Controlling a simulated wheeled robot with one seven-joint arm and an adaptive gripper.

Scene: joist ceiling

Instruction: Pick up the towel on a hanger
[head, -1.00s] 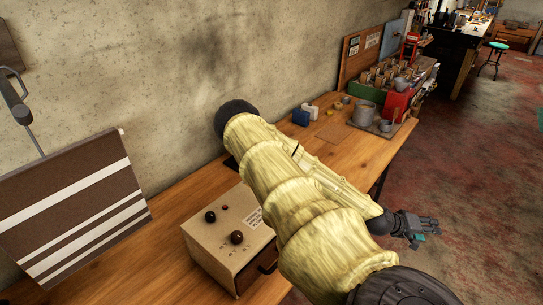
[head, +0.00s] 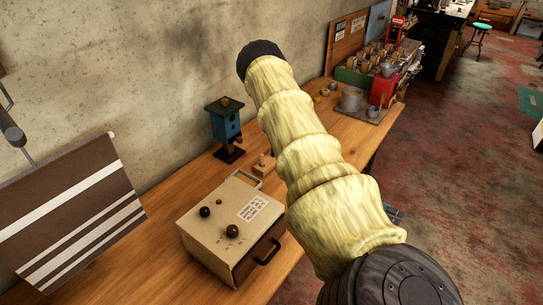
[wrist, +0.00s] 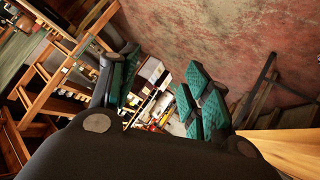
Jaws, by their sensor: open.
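The towel (head: 75,215) is dark brown with white stripes and hangs at the left of the head view, in front of the concrete wall. A grey hanger hook and rod (head: 14,132) show above it at the left edge; the rest of the hanger is mostly hidden. My gripper (wrist: 162,92) is open in the wrist view, its teal-padded fingers apart with nothing between them. In the head view my arm hides most of it. It is well to the right of the towel, which I do not make out in the wrist view.
A wooden workbench (head: 150,262) runs along the wall. On it stand a beige control box (head: 230,225) with a dark drawer, a blue birdhouse (head: 226,125), and a metal pot (head: 351,99). Red floor (head: 450,170) lies open at the right.

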